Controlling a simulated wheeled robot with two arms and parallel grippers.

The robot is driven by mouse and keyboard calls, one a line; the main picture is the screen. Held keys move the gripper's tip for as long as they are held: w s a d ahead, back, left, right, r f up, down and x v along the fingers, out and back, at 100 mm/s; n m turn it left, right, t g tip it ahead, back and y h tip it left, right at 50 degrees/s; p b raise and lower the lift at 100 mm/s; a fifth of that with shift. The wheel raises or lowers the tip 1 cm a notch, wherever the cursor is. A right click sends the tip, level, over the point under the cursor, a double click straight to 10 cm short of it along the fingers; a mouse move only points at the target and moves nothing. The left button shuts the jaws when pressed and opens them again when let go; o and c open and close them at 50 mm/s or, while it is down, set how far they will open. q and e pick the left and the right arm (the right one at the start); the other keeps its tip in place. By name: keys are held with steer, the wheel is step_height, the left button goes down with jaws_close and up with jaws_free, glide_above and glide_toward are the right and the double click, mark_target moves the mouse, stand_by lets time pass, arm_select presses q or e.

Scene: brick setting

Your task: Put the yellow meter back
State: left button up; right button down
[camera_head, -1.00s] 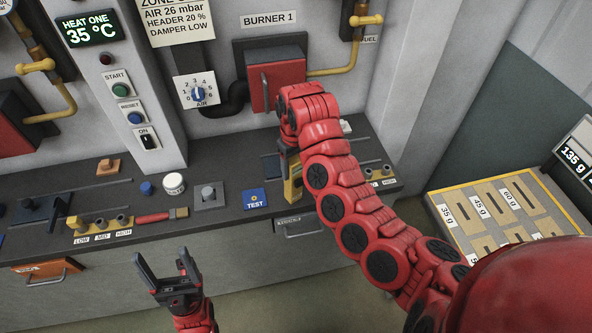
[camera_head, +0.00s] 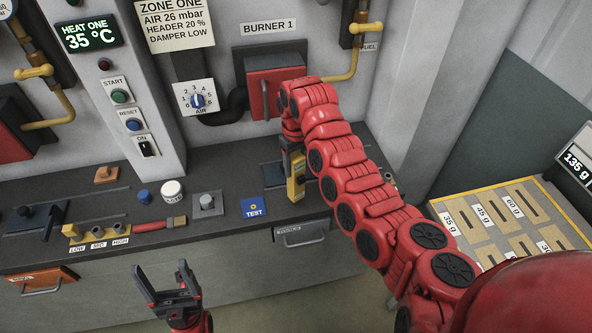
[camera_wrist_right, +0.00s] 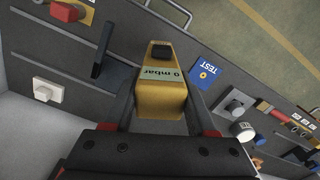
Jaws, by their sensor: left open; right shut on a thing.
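The yellow meter (camera_head: 297,188) is held upright over the front of the dark counter, right of the blue TEST plate. In the right wrist view its yellow body (camera_wrist_right: 168,88) sits between the two fingers, with the label "0 mbar" and a black knob showing. My right gripper (camera_head: 292,160) is shut on it. I cannot tell whether the meter's bottom touches the counter. A dark upright plate (camera_wrist_right: 104,50) stands beside the meter, apart from it. My left gripper (camera_head: 166,285) is open and empty in front of the counter.
The TEST plate (camera_head: 255,208), a grey knob block (camera_head: 208,204), a white jar (camera_head: 172,192) and a red-handled brush (camera_head: 160,224) lie left of the meter. A drawer (camera_head: 302,234) is below it. The red burner box (camera_head: 275,90) is on the wall behind. A weight tray (camera_head: 452,200) stands right.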

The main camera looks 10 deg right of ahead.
steer(key=shift+w+r, duration=0.15)
steer(key=shift+w, duration=0.25)
step_height(320, 180, down, 3)
steer(key=p, duration=0.3)
steer(key=shift+s, duration=0.1)
steer(key=shift+f, duration=0.4)
steer(key=shift+f+b, duration=0.15)
steer(key=shift+b, duration=0.2)
steer(key=shift+c, duration=1)
jaws_free()
